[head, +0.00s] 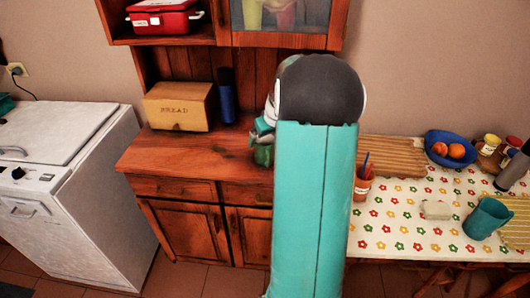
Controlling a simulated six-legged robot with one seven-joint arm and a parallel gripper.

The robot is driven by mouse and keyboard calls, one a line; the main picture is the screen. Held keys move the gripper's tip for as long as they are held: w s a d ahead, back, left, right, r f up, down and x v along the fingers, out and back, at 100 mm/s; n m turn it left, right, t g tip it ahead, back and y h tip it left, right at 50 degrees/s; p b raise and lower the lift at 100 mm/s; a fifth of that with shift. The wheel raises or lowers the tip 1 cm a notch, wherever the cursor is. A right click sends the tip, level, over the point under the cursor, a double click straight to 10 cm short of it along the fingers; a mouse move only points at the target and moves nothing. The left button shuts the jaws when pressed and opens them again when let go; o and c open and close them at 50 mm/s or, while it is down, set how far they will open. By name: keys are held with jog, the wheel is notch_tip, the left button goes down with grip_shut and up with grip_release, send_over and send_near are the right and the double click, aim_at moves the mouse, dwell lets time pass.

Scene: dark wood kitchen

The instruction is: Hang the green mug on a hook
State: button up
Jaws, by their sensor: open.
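My arm stands upright in the middle of the head view and hides much of what is behind it. My gripper (262,129) shows only in part at the arm's left edge, above the right end of the wooden cabinet's counter (180,154). Its jaws are open. A small dark green thing (263,156) shows just below it; it looks like the green mug, but the arm covers part of it. I cannot tell whether the jaws touch it. No hook is clearly visible.
A bread box (179,106) and a dark blue bottle (227,102) stand on the counter. A red container (163,17) sits on the shelf above. The flowered table (400,231) holds an orange cup (364,184), a blue fruit bowl (437,139) and a cutting board (391,155). The counter's front is clear.

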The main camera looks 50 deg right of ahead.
aim_at(265, 153)
jog(key=shift+d+x, duration=0.1)
jog(key=shift+x, duration=1.5)
jog(key=shift+d+x, duration=0.15)
jog(key=shift+x, duration=1.45)
jog(key=shift+s, duration=0.1)
jog(key=c, duration=1.3)
